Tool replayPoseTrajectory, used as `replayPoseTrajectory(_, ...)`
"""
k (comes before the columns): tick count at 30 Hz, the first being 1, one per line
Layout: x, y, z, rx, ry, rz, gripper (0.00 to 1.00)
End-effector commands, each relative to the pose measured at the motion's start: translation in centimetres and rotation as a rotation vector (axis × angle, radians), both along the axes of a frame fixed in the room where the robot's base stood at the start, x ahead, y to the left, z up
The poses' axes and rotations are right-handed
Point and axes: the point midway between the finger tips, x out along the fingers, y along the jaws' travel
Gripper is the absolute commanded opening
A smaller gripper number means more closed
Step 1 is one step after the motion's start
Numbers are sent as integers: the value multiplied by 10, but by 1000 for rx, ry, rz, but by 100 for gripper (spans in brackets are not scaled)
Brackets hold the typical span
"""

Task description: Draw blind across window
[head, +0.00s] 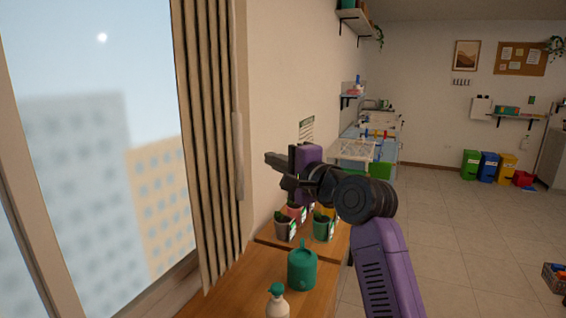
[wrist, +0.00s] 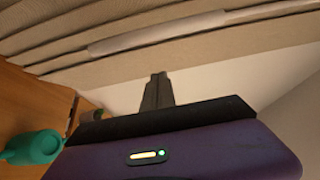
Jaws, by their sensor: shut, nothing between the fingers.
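The beige vertical blind (head: 207,130) hangs gathered at the right side of the window (head: 90,150) in the head view, with most of the glass uncovered. A pale wand with a thicker grip (head: 239,150) hangs along the blind's right edge. My gripper (head: 272,171) is shut and empty, to the right of the blind and wand and apart from them in the picture. In the wrist view the shut fingers (wrist: 157,84) point toward the blind's folds (wrist: 60,40), and the wand's grip (wrist: 155,33) lies across the view beyond the fingertips.
A wooden counter (head: 250,284) runs below, with a green watering can (head: 302,268), a pump bottle (head: 277,302) and potted plants (head: 322,227) under my arm. The wall stands close behind the gripper. Open tiled floor (head: 450,230) lies to the right.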

Motion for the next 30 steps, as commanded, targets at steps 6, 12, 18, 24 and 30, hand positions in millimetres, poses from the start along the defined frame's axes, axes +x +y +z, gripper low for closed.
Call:
replayPoseTrajectory(6,23,19,1,0,0,0,0)
replayPoseTrajectory(12,33,32,0,-1,-1,1,0)
replayPoseTrajectory(18,13,42,1,0,-3,0,0)
replayPoseTrajectory(24,2,48,1,0,-3,0,0)
replayPoseTrajectory(30,0,49,0,0,-1,-1,0)
